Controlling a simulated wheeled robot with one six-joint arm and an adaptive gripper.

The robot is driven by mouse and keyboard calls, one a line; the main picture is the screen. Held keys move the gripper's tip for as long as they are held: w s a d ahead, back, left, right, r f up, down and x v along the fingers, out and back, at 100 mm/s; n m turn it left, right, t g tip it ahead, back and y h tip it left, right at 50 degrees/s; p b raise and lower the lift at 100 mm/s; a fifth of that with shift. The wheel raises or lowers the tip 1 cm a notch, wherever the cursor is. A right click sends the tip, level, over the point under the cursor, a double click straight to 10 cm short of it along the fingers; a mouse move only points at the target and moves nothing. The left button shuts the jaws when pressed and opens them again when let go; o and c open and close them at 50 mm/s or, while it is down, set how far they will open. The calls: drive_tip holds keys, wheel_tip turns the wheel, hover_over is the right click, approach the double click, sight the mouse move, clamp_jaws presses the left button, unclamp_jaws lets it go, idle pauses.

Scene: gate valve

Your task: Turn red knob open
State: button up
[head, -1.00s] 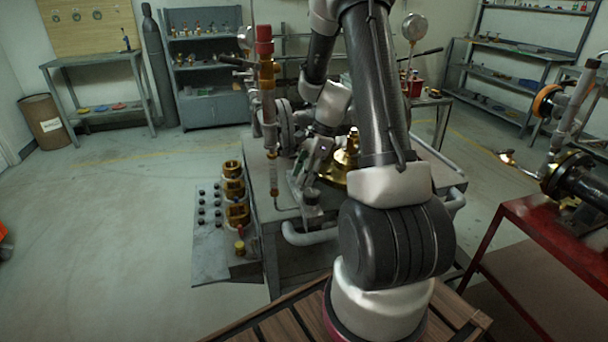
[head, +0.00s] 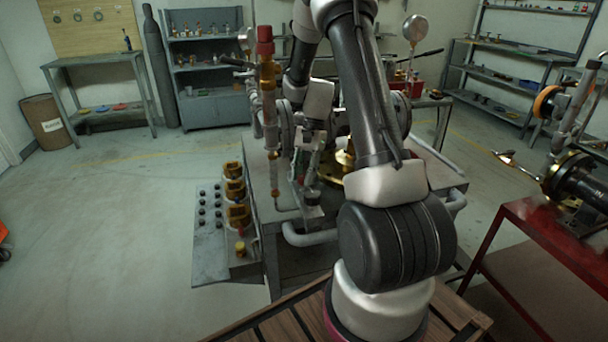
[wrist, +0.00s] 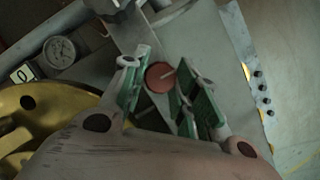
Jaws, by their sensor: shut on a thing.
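The red knob (wrist: 160,76) is a small round disc with a pale line or slot on it, in the upper middle of the wrist view. The two green-padded fingers of my gripper (wrist: 163,84) stand on either side of it, and my gripper is shut on the knob. In the head view my gripper (head: 304,172) points down over the grey bench (head: 262,212), beside the brass-coloured valve body (head: 344,160). The knob cannot be made out there. Its stem and the contact of the pads are partly hidden.
A round gauge (wrist: 59,52) and a large brass flange (wrist: 35,115) lie left of my gripper in the wrist view. A tall pipe with a red top (head: 265,48) stands close left of my arm. Brass fittings (head: 236,190) line the bench's left side. A red table (head: 545,235) stands right.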

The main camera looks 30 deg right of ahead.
idle(0.3)
drive_tip(key=o, duration=1)
drive_tip(key=v, duration=1.2)
